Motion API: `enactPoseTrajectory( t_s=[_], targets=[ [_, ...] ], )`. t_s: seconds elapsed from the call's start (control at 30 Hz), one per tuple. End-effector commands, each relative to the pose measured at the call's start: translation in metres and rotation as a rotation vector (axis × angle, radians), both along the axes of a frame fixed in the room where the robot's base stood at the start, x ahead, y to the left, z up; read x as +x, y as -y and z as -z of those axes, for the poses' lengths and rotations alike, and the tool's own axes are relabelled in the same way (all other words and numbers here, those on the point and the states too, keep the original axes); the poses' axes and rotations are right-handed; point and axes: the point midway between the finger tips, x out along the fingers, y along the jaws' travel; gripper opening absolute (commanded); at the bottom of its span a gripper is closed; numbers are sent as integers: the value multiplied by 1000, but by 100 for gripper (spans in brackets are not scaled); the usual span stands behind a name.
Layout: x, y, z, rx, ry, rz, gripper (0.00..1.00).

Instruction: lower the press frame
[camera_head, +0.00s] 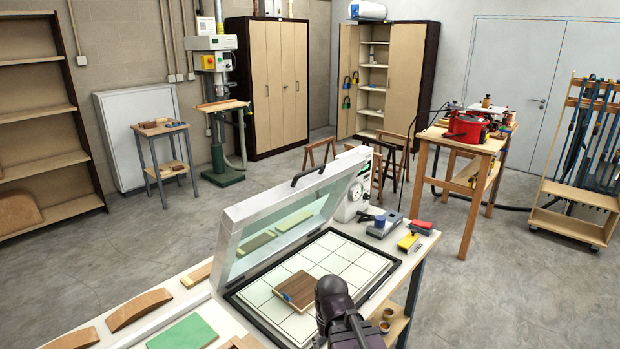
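The press frame (232,226) is a pale, light-framed lid with a see-through greenish sheet. It stands raised and tilted along the left side of the press bed. A dark curved handle (308,174) sits on its top edge. The bed (338,249) below is a white gridded surface with a black border. A brown wooden piece (299,291) with a small blue spot at its left lies on the bed. A dark part of my arm shows at the bottom centre, over the near part of the bed. My gripper's fingers do not show.
A white unit with a dial (352,201) stands at the bed's far end. Blue-grey and yellow items (408,242) lie on the right ledge. Curved wooden forms (139,309) and a green pad (183,333) lie at left. Open floor (530,290) is at right.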

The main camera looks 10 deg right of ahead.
Motion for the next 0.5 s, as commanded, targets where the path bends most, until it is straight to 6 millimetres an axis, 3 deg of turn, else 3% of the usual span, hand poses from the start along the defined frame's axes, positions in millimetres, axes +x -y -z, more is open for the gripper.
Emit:
enactPoseTrajectory(
  t_s=[0.27,0.5],
  targets=[
    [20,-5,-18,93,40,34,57],
    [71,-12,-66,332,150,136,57]
  ],
)
